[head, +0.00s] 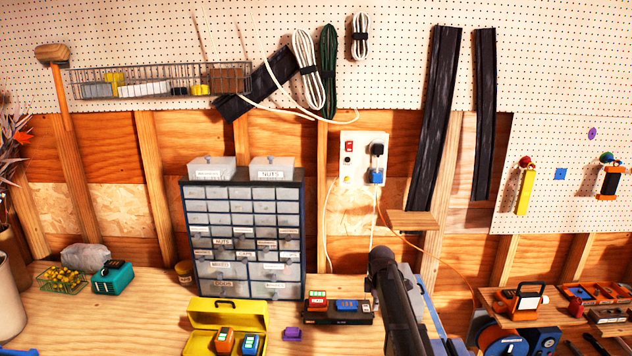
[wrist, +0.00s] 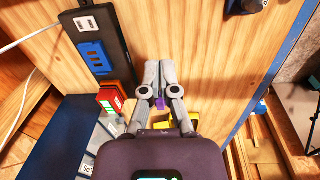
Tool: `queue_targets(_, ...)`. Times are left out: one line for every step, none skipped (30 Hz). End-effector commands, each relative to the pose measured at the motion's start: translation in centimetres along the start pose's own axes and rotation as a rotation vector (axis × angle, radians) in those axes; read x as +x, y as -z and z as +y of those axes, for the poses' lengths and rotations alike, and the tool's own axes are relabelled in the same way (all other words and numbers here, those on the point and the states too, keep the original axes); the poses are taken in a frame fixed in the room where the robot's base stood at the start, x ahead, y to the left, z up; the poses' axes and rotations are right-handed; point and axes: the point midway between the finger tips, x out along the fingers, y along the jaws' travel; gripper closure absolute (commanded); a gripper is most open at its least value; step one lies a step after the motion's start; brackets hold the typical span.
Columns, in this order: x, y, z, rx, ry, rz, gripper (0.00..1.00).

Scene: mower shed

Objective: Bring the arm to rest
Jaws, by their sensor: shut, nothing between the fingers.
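My gripper (wrist: 160,68) is shut and empty in the wrist view, its two grey fingers together over the wooden workbench top. A small purple block (wrist: 160,103) shows just behind the fingers, partly hidden by them; I cannot tell the gap between them. In the head view my dark arm rises at the front of the bench, right of the black charger strip (head: 338,314). My fingers cannot be made out in that view.
A yellow toolbox (head: 227,318), the purple block (head: 292,333) and a drawer cabinet (head: 246,240) stand left of my arm. A teal battery tool (head: 112,277) lies further left. A wall socket panel (head: 363,160) with cables is behind.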

Motion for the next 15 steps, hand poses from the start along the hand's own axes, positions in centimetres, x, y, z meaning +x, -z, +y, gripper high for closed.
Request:
queue_targets(0.3,0.0,-0.6,0.018,0.001,0.0,1.0)
queue_targets(0.4,0.0,-0.9,0.031,0.002,0.0,1.0)
queue_targets(0.5,0.0,-1.2,0.045,0.003,0.0,1.0)
queue_targets(0.6,0.0,-1.5,0.06,0.004,0.0,1.0)
queue_targets(0.7,-0.1,-1.9,0.076,0.004,0.0,1.0)
queue_targets(0.9,-0.1,-2.3,0.098,0.006,-0.001,1.0)
queue_targets(1.0,-0.1,-2.6,0.113,0.006,-0.001,1.0)
queue_targets(1.1,-0.1,-3.0,0.133,0.008,-0.001,1.0)
queue_targets(1.3,-0.1,-3.6,0.159,0.009,-0.001,1.0)
queue_targets(1.5,-0.1,-4.0,0.178,0.01,-0.002,1.0)
queue_targets(1.6,-0.1,-4.5,0.202,0.011,-0.002,1.0)
queue_targets(1.8,-0.1,-5.1,0.232,0.013,-0.002,1.0)
queue_targets(2.1,-0.1,-5.7,0.26,0.015,-0.003,1.0)
queue_targets(2.3,-0.1,-6.3,0.288,0.016,-0.003,1.0)
queue_targets(2.6,-0.2,-7.2,0.33,0.018,-0.004,1.0)
